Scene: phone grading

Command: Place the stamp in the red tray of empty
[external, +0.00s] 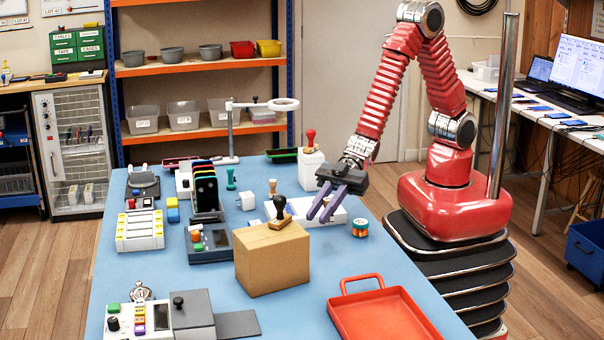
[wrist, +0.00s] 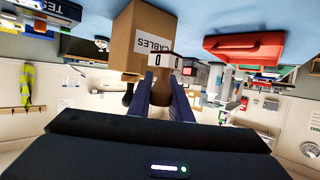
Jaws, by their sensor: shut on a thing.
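My gripper (external: 320,220) is above the blue table, behind and right of the cardboard box, its jaws pointing down and toward the front. A dark-handled stamp (external: 279,208) stands on the cardboard box (external: 271,265), apart from the jaws. A red-handled stamp (external: 310,140) stands on a white block farther back. The red tray (external: 385,318) is at the front right, its visible floor empty; it also shows in the wrist view (wrist: 245,45).
A small round tin (external: 360,228) stands right of my gripper. A stand with phones (external: 206,188), a wooden-handled stamp (external: 272,187) and several devices fill the table's left and back. Blue table is bare between the cardboard box and the red tray.

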